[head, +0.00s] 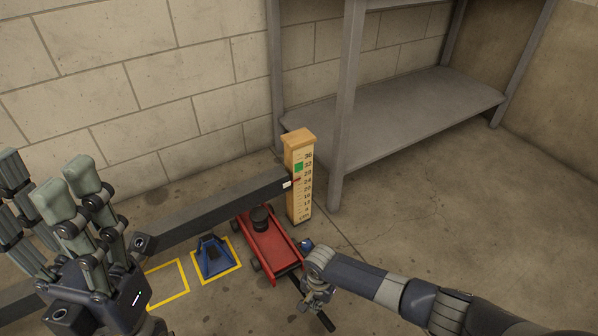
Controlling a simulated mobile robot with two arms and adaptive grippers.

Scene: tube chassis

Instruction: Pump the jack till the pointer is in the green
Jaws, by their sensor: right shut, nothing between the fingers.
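A red trolley jack (268,245) stands on the floor under a dark grey chassis tube (215,205). Its round black saddle (261,217) is below the tube; I cannot tell if they touch. Its black handle (325,320) extends to the front right. A wooden scale post (300,200) stands beside the tube's end. The red pointer (297,180) is near the 24 mark, below the green patch (299,168). My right gripper (316,292) is shut and empty at the handle, partly covering it. My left gripper (65,195) is open and empty at the left, with its fingers spread.
A blue stand (213,257) sits in a yellow floor square left of the jack. Another yellow square (168,284) beside it looks empty. A grey metal shelf (410,110) stands behind the post, against the block wall. The floor at the right is clear.

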